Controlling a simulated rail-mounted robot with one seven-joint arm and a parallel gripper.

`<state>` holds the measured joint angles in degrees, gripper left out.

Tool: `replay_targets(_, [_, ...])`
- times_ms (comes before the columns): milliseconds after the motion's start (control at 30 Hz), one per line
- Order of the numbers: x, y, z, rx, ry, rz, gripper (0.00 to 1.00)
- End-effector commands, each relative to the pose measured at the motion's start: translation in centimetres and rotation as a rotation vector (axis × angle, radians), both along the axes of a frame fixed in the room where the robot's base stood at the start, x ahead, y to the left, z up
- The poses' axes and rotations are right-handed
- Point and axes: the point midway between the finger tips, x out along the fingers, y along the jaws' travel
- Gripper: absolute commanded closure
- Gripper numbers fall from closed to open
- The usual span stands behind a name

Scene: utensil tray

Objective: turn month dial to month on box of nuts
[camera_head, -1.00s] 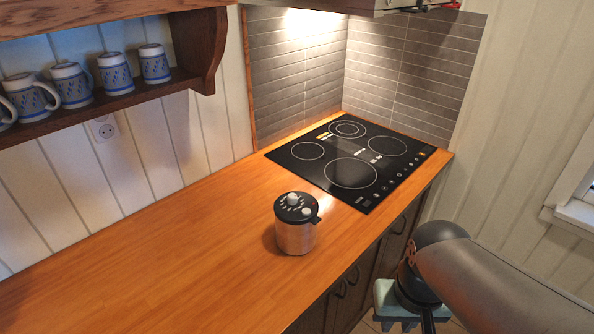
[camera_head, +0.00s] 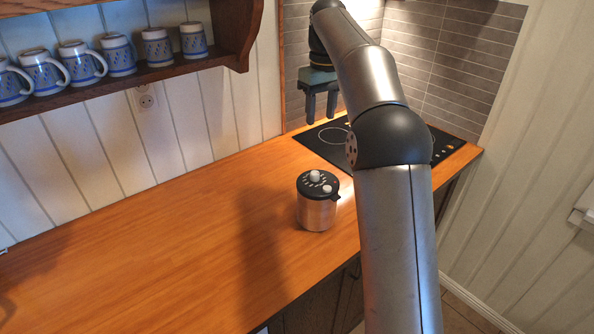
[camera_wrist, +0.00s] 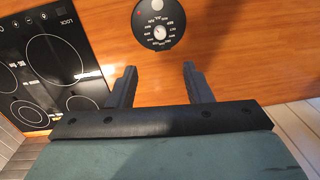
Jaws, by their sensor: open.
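A metal canister (camera_head: 317,214) with a black lid stands upright on the wooden counter. The lid bears a ring of white marks too small to read, a pale knob (camera_head: 315,175) and a smaller white dial (camera_head: 326,188). In the wrist view the round black lid (camera_wrist: 158,24) is at the top, with the dial (camera_wrist: 160,32) inside the ring of marks. My gripper (camera_head: 321,114) is open and empty, with its fingers pointing down. It is above and behind the canister, near the cooktop, apart from it. Its fingers also show in the wrist view (camera_wrist: 160,70). I see no box of nuts.
A black cooktop (camera_head: 447,146) lies beyond the canister, partly hidden by my arm. Blue-patterned mugs (camera_head: 118,54) stand on a wall shelf (camera_head: 150,76) at the upper left.

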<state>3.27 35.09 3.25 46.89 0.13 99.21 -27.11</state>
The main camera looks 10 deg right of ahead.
Motion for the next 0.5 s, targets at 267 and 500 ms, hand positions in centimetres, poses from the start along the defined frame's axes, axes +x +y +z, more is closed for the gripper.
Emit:
replay_targets(267, [0.3,0.0,-2.3,0.002,0.003,0.009,0.54])
replay_targets(500, [0.2,0.2,-7.4,0.002,0.005,0.008,0.54])
